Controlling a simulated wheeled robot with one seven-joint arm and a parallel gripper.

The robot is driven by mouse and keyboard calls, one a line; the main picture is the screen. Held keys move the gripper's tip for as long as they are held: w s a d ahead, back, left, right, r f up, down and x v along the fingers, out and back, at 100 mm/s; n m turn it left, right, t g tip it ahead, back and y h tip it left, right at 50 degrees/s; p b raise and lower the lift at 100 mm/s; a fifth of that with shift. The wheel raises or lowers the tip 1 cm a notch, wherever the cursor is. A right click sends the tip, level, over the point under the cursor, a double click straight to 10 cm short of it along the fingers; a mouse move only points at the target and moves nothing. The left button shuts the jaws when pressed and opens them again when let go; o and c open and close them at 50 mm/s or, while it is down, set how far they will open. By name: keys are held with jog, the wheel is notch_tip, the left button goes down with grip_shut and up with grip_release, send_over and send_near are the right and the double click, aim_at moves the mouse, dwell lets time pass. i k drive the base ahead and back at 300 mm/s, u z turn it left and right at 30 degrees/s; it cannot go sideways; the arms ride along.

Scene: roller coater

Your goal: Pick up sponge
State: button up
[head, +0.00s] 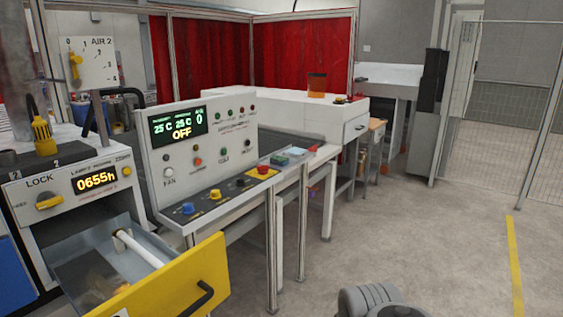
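A small green block (280,159), which may be the sponge, lies on the conveyor-like bench past the control panel, near the middle of the head view. It is too small to be sure of. A pale blue flat piece (297,152) lies just to its right. My gripper is not in view; only a grey rounded part, likely of my own arm, shows at the bottom edge, well apart from the block.
A control panel (196,138) with knobs stands left of the block. An open drawer with a yellow front (175,283) juts out at lower left. A white machine (290,112) stands behind. The grey floor (430,230) at right is clear, with a fence beyond.

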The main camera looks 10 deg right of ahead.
aim_at(277, 160)
jog(key=z, duration=1.05)
jog(key=k, duration=1.3)
jog(key=z, duration=0.65)
jog(key=i, duration=1.45)
jog(key=u, duration=0.7)
jog(key=i, duration=2.2)
jog(key=u, duration=1.15)
jog(key=i, duration=1.1)
jog(key=u, duration=1.8)
jog(key=i, duration=0.9)
jog(key=u, duration=0.6)
jog(key=i, duration=0.35)
jog(key=z, duration=0.05)
